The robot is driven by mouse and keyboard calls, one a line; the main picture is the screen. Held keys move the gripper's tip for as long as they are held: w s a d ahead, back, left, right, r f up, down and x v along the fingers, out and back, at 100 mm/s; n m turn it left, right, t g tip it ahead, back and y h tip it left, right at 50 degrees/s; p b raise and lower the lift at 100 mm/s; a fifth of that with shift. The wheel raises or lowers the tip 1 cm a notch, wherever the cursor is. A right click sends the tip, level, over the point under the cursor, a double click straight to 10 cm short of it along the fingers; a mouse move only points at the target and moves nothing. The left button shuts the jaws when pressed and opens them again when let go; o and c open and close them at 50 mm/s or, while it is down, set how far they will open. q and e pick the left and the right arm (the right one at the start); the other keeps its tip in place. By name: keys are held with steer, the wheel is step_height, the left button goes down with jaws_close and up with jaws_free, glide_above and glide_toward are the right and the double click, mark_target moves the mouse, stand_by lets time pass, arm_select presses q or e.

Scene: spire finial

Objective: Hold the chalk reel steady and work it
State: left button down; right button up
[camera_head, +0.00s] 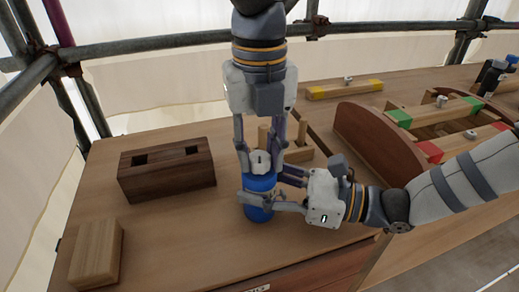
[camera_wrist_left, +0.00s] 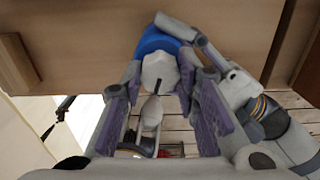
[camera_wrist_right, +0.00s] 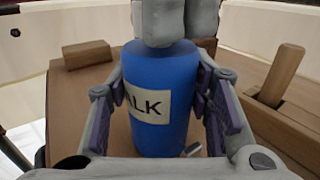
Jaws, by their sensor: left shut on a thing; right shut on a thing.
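The chalk reel (camera_head: 258,214) is a blue upright cylinder near the table's front, with a pale cap (camera_head: 261,160) on top. In the right wrist view its blue body (camera_wrist_right: 160,75) bears a white label reading "ALK", the rest turned out of sight. My left gripper (camera_head: 261,168) comes down from above and is shut on the cap; the left wrist view shows the cap (camera_wrist_left: 159,72) between its fingers, with the blue body beyond. My right gripper (camera_head: 265,192) comes from the right, shut around the blue body. Its fingers partly hide the reel in the head view.
A dark block with two square holes (camera_head: 167,170) and a light wooden block (camera_head: 97,253) stand left. A small pegged wooden holder (camera_head: 299,154) is close behind the grippers. A curved brown panel (camera_head: 378,140) with colour-ended bars and a yellow-ended bar (camera_head: 345,90) lie farther right.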

arm_select(q)
steer(key=m, duration=1.2)
steer(key=shift+s+f+m, duration=0.1)
steer(key=shift+m, duration=1.3)
steer(key=c, duration=1.2)
jaws_free()
steer(key=shift+r, duration=0.2)
